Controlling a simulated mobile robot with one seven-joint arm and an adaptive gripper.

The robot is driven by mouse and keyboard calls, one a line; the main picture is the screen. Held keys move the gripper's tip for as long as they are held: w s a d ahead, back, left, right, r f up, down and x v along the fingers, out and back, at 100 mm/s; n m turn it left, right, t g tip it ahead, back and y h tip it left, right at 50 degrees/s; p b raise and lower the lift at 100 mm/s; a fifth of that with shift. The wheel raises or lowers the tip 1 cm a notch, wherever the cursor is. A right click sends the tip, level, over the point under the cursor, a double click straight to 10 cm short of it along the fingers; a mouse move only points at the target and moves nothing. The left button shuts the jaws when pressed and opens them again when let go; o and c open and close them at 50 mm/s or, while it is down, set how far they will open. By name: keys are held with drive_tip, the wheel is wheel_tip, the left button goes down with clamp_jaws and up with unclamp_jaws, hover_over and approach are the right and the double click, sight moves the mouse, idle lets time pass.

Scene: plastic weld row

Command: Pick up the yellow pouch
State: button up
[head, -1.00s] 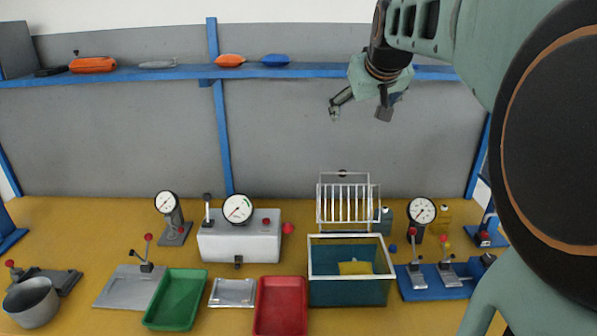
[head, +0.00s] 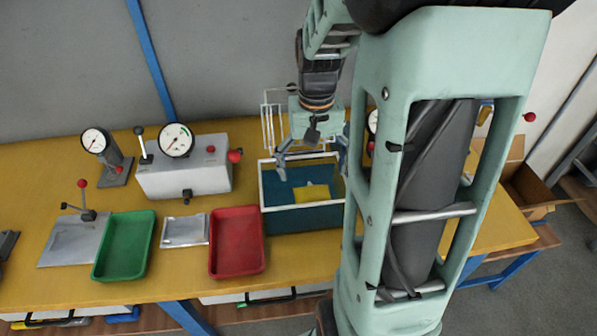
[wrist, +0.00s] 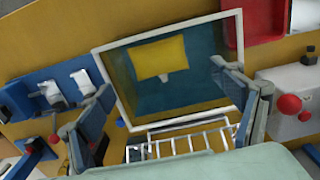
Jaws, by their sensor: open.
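The yellow pouch (head: 311,193) lies inside a blue-green bin (head: 300,220) with a pale rim. It also shows in the wrist view (wrist: 159,58), lying in the bin under its pale rim (wrist: 111,95). My gripper (head: 312,166) is open and empty above the back part of the bin. In the wrist view its two fingers (wrist: 165,108) stand wide apart, nearer the camera than the pouch. The pouch is apart from both fingers.
A white wire rack (head: 270,122) stands behind the bin, close to my gripper. A red tray (head: 237,241) and a green tray (head: 125,246) lie to its left. A white machine with a gauge (head: 185,178) stands behind them. Lever tools on a blue base (wrist: 50,95) flank the bin.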

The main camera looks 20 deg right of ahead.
sight(312, 189)
drive_tip(key=shift+d+f, duration=0.1)
drive_tip(key=shift+f, duration=3.5)
drive_tip(key=c, duration=1.2)
drive_tip(key=shift+r, duration=0.1)
